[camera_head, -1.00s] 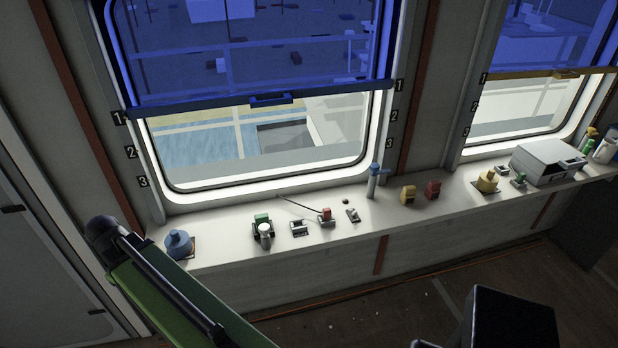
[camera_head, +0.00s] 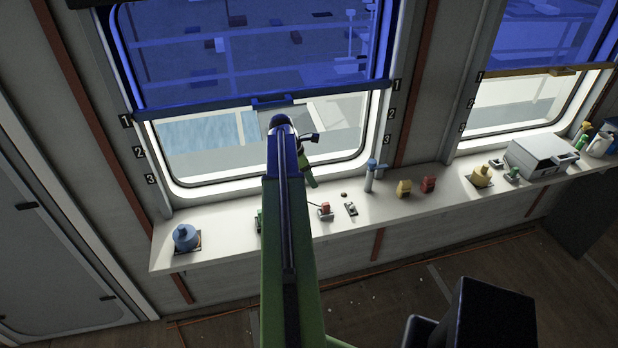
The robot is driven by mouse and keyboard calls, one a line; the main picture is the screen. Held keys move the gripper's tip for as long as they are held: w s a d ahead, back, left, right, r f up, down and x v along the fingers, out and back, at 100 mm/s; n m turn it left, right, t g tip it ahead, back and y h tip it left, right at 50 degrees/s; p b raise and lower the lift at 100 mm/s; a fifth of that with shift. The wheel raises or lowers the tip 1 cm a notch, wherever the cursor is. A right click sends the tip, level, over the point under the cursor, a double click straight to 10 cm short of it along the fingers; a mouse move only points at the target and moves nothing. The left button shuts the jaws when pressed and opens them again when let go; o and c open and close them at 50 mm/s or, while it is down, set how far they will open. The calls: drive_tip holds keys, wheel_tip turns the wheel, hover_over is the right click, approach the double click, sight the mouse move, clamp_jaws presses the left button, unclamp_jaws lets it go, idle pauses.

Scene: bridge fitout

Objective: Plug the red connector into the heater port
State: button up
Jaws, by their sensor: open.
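A small red connector (camera_head: 325,209) sits on a grey base on the window shelf, just right of my raised arm. A bit of thin cable shows at its left. A small grey fitting (camera_head: 350,209) stands to its right; I cannot tell which fitting is the heater port. My gripper (camera_head: 312,184) hangs beyond the end of my arm, in front of the left window, above and left of the red connector. It appears apart from the connector and empty. Its fingers are small and partly hidden by my arm. My arm also hides the shelf left of the connector.
The shelf (camera_head: 220,255) holds a blue pot (camera_head: 185,238), a blue-topped bottle (camera_head: 370,177), a yellow block (camera_head: 403,189), a red block (camera_head: 428,185), a yellow pot (camera_head: 480,177) and a grey box (camera_head: 541,152). Blue blinds (camera_head: 240,60) cover the upper windows.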

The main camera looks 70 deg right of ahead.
sight(326, 203)
drive_tip(key=b+x, duration=1.6)
drive_tip(key=x, duration=0.1)
drive_tip(key=shift+w+f, duration=0.1)
drive_tip(key=shift+f, duration=0.15)
drive_tip(key=shift+r, duration=0.1)
clamp_jaws()
idle(0.6)
drive_tip(key=shift+r+p, duration=2.55)
drive_tip(key=shift+p, duration=0.1)
